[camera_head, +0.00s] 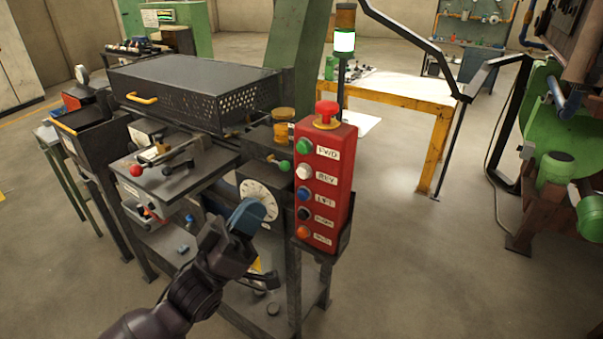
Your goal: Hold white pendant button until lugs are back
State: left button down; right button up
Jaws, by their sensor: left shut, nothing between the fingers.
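The red pendant box (338,185) stands upright in a dark holder at the middle of the view. Its white button (303,171) is second from the top, under the green button (304,146) and above the blue one (304,193). My left gripper (248,214) is shut and empty. Its blue fingertips show to the left of and below the white button in the picture, apart from the pendant, in front of a white round dial (257,192). I cannot pick out the lugs. My right gripper is not in view.
A red mushroom knob (326,107) tops the pendant. A dark machine bench with a perforated cover (190,85) stands to the left, with levers on it. A stack light (344,42) glows green-white behind. A yellow-framed table (395,90) and open floor lie to the right.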

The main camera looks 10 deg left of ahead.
aim_at(303, 172)
pick_arm(q)
jog(key=w+d+b, duration=0.2)
jog(key=w+d, duration=0.1)
jog(key=w, duration=0.5)
jog(key=shift+w, duration=0.15)
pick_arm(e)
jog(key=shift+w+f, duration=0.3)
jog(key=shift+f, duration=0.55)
pick_arm(q)
jog(key=shift+d, duration=0.1)
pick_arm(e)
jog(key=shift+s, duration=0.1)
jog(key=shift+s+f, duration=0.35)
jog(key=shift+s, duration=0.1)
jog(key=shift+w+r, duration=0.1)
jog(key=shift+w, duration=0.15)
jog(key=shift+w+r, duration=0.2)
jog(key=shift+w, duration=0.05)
